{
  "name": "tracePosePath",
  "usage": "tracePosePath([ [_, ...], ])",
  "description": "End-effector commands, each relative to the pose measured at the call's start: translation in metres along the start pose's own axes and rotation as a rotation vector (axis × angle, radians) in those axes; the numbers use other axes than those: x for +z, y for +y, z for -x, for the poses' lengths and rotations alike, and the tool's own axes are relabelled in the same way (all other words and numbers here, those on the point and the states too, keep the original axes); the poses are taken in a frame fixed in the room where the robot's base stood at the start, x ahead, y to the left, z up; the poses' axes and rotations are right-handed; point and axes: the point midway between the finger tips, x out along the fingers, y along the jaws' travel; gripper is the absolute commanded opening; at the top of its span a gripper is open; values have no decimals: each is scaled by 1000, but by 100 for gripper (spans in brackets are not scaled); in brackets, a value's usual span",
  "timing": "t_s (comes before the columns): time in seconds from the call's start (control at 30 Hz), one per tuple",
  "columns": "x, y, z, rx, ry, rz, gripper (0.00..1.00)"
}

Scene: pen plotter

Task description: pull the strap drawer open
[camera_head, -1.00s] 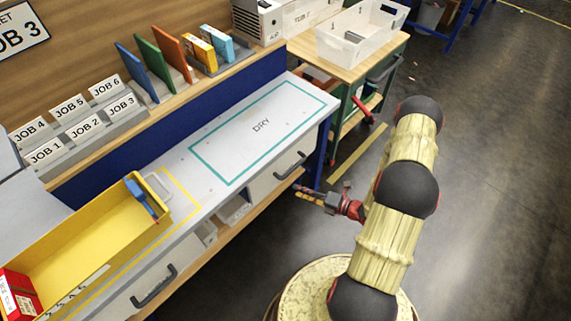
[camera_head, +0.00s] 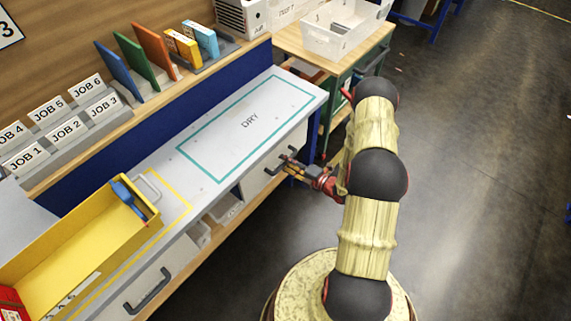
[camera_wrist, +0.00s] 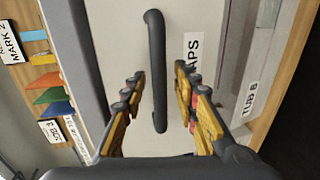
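The strap drawer (camera_head: 256,183) is the grey-white front under the right part of the bench and looks closed. Its label, partly hidden, shows "APS" in the wrist view. Its dark bar handle (camera_wrist: 155,50) runs up and down in the wrist view. My gripper (camera_wrist: 160,73) is open, with one yellow-and-black finger on each side of the handle. I see gaps between handle and fingers; depth is hard to judge. In the head view my gripper (camera_head: 287,164) is at the handle's right part.
Another drawer with a dark handle (camera_head: 148,292) is at the lower left. A yellow bin (camera_head: 60,240) stands on the bench top (camera_head: 150,165). An open tub (camera_head: 227,208) sits on the shelf beside the strap drawer. Floor to the right is clear.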

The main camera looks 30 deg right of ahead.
Motion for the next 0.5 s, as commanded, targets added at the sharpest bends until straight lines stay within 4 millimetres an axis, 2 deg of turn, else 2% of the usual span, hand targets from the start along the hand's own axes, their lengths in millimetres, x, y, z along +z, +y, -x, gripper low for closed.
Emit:
tracePosePath([
  [0.33, 0, 0, -4, 0, 0, 0, 29],
  [0.5, 0, 0, -4, 0, 0, 0, 20],
])
